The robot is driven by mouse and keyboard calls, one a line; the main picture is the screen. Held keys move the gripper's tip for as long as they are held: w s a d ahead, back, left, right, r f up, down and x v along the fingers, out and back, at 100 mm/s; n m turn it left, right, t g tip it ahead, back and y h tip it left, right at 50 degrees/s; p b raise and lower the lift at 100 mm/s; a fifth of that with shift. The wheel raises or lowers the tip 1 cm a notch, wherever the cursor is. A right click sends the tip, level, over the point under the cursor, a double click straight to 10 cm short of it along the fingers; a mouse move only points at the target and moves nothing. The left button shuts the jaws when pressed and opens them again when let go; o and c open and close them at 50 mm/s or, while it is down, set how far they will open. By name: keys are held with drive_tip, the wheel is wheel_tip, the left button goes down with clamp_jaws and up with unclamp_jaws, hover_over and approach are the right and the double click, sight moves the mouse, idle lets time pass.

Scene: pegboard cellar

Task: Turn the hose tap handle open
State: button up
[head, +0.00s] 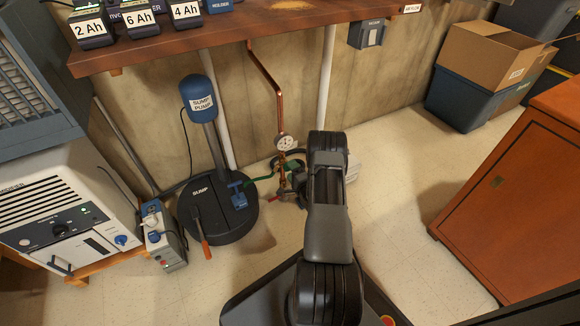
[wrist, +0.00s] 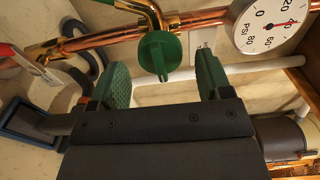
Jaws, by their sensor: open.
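My gripper (wrist: 162,66) is open, with one green-padded finger on each side of the handle. Gaps show between the handle and both pads, so nothing is gripped. In the head view my arm covers most of the gripper and part of the pipework below the gauge. Green shows there beside the arm, but I cannot tell handle from finger pads.
A pressure gauge (head: 285,143) sits on the pipe just above. A red lever (head: 280,198) is low on the left of my wrist. The sump pump (head: 204,120) and its black basin (head: 215,220) stand to the left. An orange cabinet (head: 510,190) is at right.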

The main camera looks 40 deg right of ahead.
drive_tip(key=s+a+p, duration=0.1)
drive_tip(key=s+p, duration=0.2)
drive_tip(key=s, duration=0.8)
drive_tip(key=shift+a, duration=0.25)
